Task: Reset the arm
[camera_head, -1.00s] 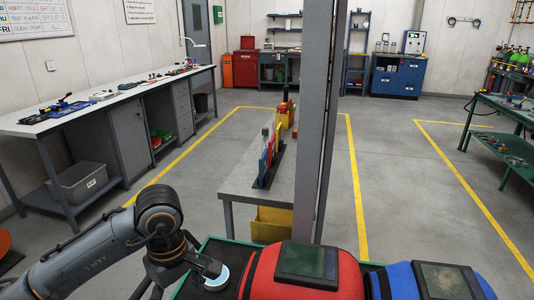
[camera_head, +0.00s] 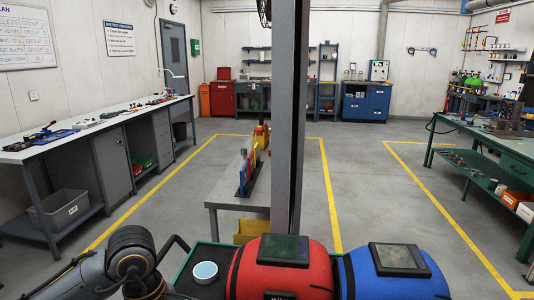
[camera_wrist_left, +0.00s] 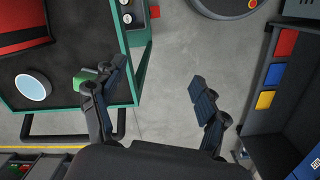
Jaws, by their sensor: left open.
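My left arm (camera_head: 132,262) comes in at the bottom left of the head view, and its gripper is out of sight there. In the left wrist view my left gripper (camera_wrist_left: 158,76) is open, its fingers spread wide with nothing between them. The left finger overlaps the edge of a green-rimmed dark tray (camera_wrist_left: 70,107); the right finger is over the grey floor. A round pale-blue disc (camera_head: 205,270) lies on the tray, apart from the gripper; it also shows in the left wrist view (camera_wrist_left: 33,87). My right gripper is not in view.
A red rounded body (camera_head: 283,270) and a blue one (camera_head: 395,272) sit right of the disc. A grey post (camera_head: 288,120) rises ahead. A long workbench (camera_head: 85,130) runs along the left and a green table (camera_head: 490,145) stands right.

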